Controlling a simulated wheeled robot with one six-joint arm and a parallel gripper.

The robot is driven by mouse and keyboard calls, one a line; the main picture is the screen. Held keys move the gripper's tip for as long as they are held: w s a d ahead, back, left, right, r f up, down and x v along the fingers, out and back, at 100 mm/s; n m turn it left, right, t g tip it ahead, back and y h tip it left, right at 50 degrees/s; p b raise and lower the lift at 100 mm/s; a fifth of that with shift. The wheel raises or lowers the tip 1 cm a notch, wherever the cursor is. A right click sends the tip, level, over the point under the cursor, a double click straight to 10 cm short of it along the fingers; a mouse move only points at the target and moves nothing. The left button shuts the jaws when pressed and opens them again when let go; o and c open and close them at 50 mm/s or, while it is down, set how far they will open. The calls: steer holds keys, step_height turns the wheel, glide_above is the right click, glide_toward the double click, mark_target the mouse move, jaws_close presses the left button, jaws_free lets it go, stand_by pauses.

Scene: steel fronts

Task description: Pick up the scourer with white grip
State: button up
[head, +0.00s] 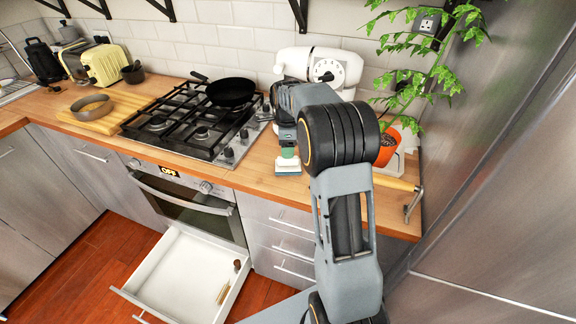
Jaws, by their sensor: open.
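The scourer (288,167), a small block with white and blue-green parts, is on the wooden worktop to the right of the hob. My gripper (287,149) points down right above it, and a green patch shows at the fingertips. The jaws are open. My own arm hides much of the gripper, and I cannot tell whether the fingers touch the scourer or stand around it.
The hob (190,122) with a black frying pan (231,92) is to the left. A white stand mixer (318,66) stands behind, a potted plant (402,140) and rolling pin (396,183) to the right. An open drawer (184,276) juts out below.

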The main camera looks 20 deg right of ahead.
mark_target(288, 163)
steer(key=shift+s+f+p, duration=0.15)
steer(key=shift+f+p, duration=0.25)
steer(key=shift+f, duration=2.35)
jaws_close()
